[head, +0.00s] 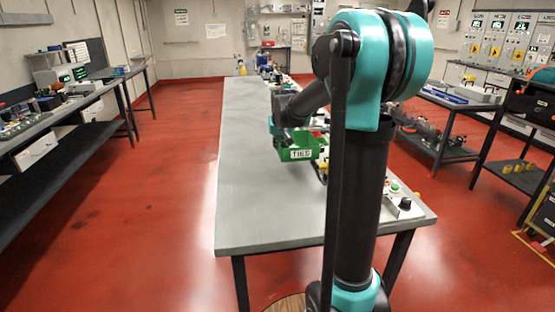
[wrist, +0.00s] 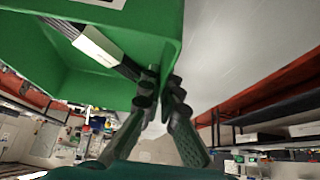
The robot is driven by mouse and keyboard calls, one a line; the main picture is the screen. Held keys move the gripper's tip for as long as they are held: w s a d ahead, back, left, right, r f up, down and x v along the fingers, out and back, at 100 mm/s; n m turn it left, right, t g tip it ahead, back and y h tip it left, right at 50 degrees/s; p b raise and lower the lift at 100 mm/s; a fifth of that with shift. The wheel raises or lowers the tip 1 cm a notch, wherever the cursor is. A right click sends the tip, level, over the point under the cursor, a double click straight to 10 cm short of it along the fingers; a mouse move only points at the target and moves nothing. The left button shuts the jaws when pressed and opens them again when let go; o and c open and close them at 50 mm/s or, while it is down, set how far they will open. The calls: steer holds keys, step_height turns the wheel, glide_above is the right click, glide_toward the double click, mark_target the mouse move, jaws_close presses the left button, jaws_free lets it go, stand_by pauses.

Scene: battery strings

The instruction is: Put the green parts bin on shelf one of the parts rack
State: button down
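The green parts bin (head: 301,154), with a white label reading TIES, shows over the long grey table in the head view. My gripper (head: 277,130) is at its left side. In the wrist view the bin (wrist: 95,85) fills the upper left, with dark strips and a white band inside. My gripper's two fingers (wrist: 162,95) close on the bin's wall, one on each side. The bin looks raised off the tabletop, but its underside is hard to see. I cannot pick out the parts rack or shelf one with certainty.
The long grey table (head: 245,200) has a clear left half; small devices line its right edge, partly behind my arm. A control box (head: 403,207) sits at the near right corner. Benches stand left (head: 60,115) and right (head: 440,150). Red floor (head: 165,200) is open on the left.

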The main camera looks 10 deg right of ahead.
steer(key=shift+d+f, duration=0.1)
steer(key=shift+f, duration=3.2)
steer(key=c, duration=1.7)
jaws_free()
steer(key=shift+f, duration=0.1)
